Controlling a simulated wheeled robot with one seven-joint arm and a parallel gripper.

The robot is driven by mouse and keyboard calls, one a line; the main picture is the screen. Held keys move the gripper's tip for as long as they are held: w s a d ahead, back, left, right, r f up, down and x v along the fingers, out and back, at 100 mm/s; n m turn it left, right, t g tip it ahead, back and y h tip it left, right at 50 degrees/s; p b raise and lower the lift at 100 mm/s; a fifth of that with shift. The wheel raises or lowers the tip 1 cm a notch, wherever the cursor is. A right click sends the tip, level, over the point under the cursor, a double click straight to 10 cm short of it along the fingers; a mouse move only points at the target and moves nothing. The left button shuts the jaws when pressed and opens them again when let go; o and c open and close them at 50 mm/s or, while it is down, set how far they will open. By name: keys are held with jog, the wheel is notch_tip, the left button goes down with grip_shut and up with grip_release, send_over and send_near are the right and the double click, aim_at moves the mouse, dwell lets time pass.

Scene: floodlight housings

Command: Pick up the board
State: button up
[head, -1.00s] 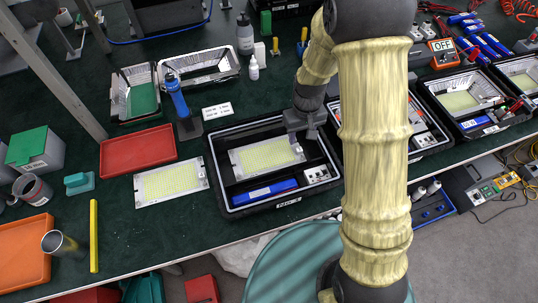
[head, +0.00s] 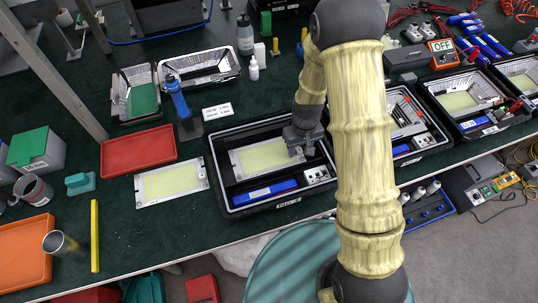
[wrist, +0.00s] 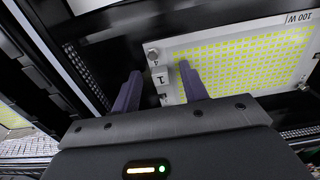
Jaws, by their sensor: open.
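A white LED board (head: 262,158) with a yellow grid lies inside the black floodlight housing (head: 222,196) in front of me. In the wrist view the board (wrist: 235,65) carries a "100 W" label and a small light block (wrist: 162,82) marked "1" at its near corner. My gripper (head: 300,150) is at the right end of this board. In the wrist view its open fingers (wrist: 161,80) stand on either side of the block; I cannot tell whether they touch it. A second, similar board (head: 171,184) lies on the green table left of the housing.
A blue bar (head: 264,193) and a small white connector box (head: 317,175) sit along the housing's front. More housings (head: 478,101) line the right.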

dwell(0.5)
grip_shut()
jog(key=shift+r, duration=0.1)
notch_tip(320, 180, up, 10)
dwell(0.6)
dwell(0.4)
notch_tip(320, 180, up, 7)
jog(key=p, duration=0.6)
jog(key=shift+r, duration=0.15)
dwell(0.6)
